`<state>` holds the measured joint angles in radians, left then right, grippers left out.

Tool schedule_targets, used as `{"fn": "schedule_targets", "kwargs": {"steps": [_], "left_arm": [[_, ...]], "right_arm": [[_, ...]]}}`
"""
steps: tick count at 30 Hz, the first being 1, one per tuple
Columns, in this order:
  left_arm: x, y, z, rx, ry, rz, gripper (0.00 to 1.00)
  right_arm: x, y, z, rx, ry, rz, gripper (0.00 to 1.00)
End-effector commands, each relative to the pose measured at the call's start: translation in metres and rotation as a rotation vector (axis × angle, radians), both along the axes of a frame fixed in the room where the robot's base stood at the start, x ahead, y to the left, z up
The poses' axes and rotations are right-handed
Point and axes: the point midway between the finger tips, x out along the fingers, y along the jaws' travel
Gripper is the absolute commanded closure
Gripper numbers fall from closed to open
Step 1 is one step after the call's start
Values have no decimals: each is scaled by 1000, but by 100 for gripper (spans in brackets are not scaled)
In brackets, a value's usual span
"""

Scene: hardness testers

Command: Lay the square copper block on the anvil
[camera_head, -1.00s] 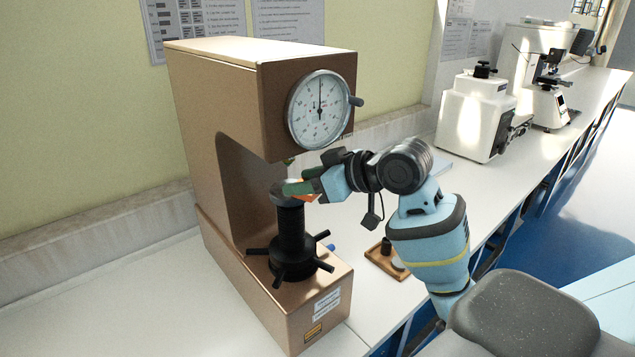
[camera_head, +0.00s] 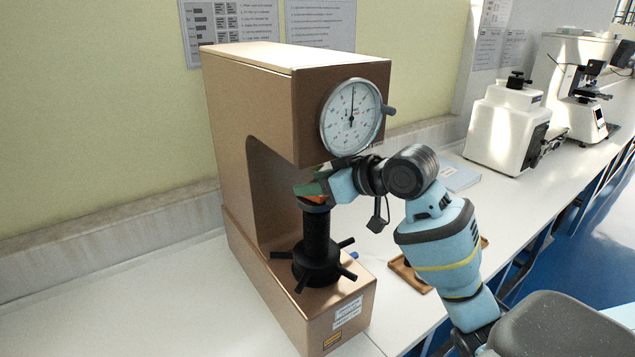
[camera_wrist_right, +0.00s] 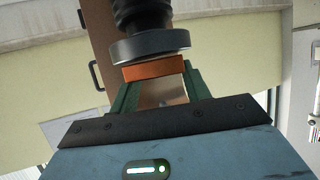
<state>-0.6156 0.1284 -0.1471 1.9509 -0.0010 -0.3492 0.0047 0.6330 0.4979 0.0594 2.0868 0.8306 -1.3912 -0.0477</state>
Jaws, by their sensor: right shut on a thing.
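The copper block (camera_head: 315,199) is an orange piece between the green fingers of my right gripper (camera_head: 312,187). In the right wrist view the copper block (camera_wrist_right: 155,69) shows its orange face, with my right gripper (camera_wrist_right: 157,88) shut on it. The anvil (camera_head: 316,208) is a round grey disc on top of a black screw column of the brown tester. In the head view the block appears just over the anvil. In the right wrist view the anvil (camera_wrist_right: 150,47) is right against the block's edge; I cannot tell if they touch. My left gripper is out of view.
The brown tester (camera_head: 240,120) has a dial (camera_head: 351,117) on its head, above my gripper. A black spoked handwheel (camera_head: 316,265) surrounds the column below. A wooden tray (camera_head: 410,274) is partly hidden behind my right arm. White testers (camera_head: 507,125) stand farther along the bench.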

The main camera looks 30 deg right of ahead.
Motion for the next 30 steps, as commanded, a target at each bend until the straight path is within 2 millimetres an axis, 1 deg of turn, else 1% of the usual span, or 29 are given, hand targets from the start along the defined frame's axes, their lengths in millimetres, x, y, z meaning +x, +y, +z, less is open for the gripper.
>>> {"fn": "schedule_targets", "kwargs": {"steps": [10, 19, 20, 24, 25, 30], "left_arm": [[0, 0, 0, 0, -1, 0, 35], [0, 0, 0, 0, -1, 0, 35], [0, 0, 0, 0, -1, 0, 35], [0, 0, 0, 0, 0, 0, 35], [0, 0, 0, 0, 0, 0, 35], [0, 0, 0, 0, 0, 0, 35]], "right_arm": [[-1, 0, 1, 0, -3, -1, 73], [-1, 0, -2, 0, -2, -1, 73], [-1, 0, -2, 0, -2, -1, 49], [-1, 0, -2, 0, -2, -1, 31], [-1, 0, -2, 0, -2, 0, 27], [-1, 0, -2, 0, -1, 0, 27]]}}
